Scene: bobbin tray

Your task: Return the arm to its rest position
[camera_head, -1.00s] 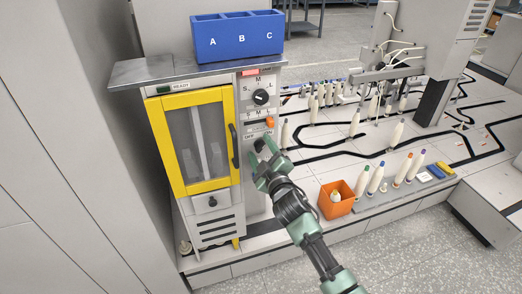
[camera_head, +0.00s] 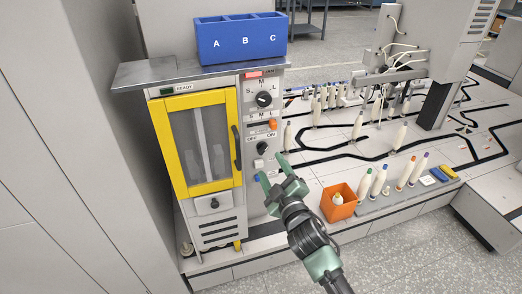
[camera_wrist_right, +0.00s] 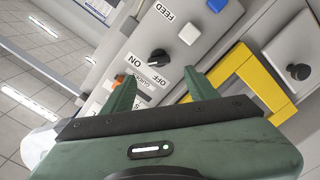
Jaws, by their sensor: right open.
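My right gripper (camera_head: 273,172) is open and empty in front of the grey control panel (camera_head: 256,206), below the black OFF/ON knob (camera_head: 262,148). In the right wrist view its two green fingers (camera_wrist_right: 162,95) stand apart with nothing between them. The OFF/ON knob shows there (camera_wrist_right: 159,56) beyond the fingertips, apart from them. A white button (camera_wrist_right: 190,34) and a blue button (camera_wrist_right: 217,4) sit on the same panel. My left gripper is not in view.
The machine's yellow-framed door (camera_head: 194,190) is shut, left of the panel. A blue A-B-C bin (camera_head: 240,38) stands on the metal shelf (camera_head: 165,72). An orange box (camera_head: 341,209) and several bobbins (camera_head: 379,180) are right of my arm.

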